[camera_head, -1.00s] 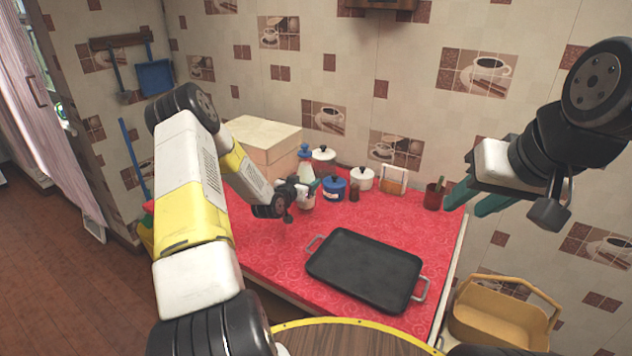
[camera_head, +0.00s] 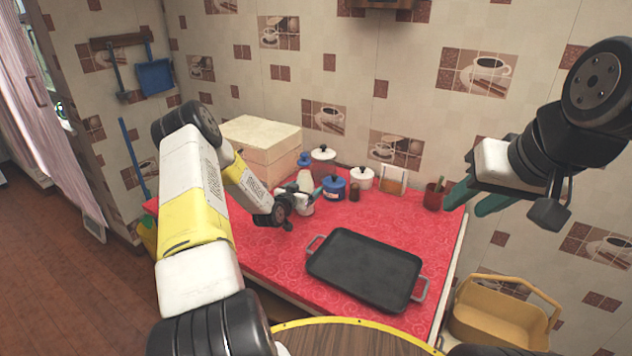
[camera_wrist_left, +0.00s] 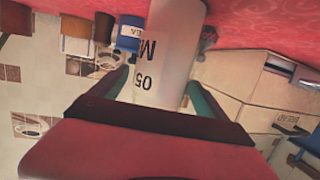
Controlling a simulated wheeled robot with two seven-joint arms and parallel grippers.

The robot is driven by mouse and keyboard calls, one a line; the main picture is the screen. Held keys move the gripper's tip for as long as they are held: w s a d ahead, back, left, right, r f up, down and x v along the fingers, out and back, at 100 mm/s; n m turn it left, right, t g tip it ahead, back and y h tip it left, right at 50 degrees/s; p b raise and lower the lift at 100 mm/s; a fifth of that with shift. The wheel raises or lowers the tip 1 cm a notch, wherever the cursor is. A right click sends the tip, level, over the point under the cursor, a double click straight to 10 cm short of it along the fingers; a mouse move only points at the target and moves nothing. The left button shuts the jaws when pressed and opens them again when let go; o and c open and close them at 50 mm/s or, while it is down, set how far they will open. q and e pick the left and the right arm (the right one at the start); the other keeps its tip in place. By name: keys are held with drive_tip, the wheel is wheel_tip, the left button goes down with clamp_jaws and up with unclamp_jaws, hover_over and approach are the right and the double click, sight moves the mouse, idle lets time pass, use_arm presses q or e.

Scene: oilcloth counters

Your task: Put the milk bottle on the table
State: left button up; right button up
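The white milk bottle (camera_head: 305,179) with a blue cap stands upright at the back left of the red-covered table (camera_head: 270,262). My left gripper (camera_head: 303,197) is around its body, with a finger on each side, and partly hides it. In the left wrist view, which is upside down, the bottle (camera_wrist_left: 165,55) with dark lettering sits between the two teal fingers (camera_wrist_left: 162,90). My right gripper (camera_head: 478,202) is open and empty, raised at the right near the wall.
A large black tray (camera_head: 365,268) lies at the front. A cream bread box (camera_head: 262,145), a blue pot (camera_head: 333,188), white pots (camera_head: 362,178) and a red cup (camera_head: 433,196) line the back. Red tabletop is clear left of the tray. A yellow basket (camera_head: 500,318) is at lower right.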

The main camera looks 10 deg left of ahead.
use_arm(q)
drive_tip(key=shift+r, duration=0.1)
drive_tip(key=v, duration=1.2)
drive_tip(key=s+d+r+g+y, duration=0.1)
drive_tip(key=s+d+r+g, duration=0.2)
drive_tip(key=r, duration=0.7)
drive_tip(key=s+d+r+g+y, duration=0.15)
drive_tip(key=s+r, duration=0.25)
drive_tip(key=r, duration=0.5)
drive_tip(key=s+d+r+g, duration=0.1)
drive_tip(key=s+d+r, duration=0.1)
drive_tip(key=s, duration=0.7)
drive_tip(key=s+d+r+n+g+h, duration=0.1)
drive_tip(key=s+r, duration=0.3)
drive_tip(key=s, duration=0.5)
drive_tip(key=s+d+r+g, duration=0.2)
drive_tip(key=s+d+r, duration=0.1)
drive_tip(key=s, duration=0.6)
drive_tip(key=shift+d+r+n, duration=0.3)
drive_tip(key=shift+d+r, duration=0.1)
drive_tip(key=shift+r, duration=0.1)
drive_tip(key=shift+h, duration=0.25)
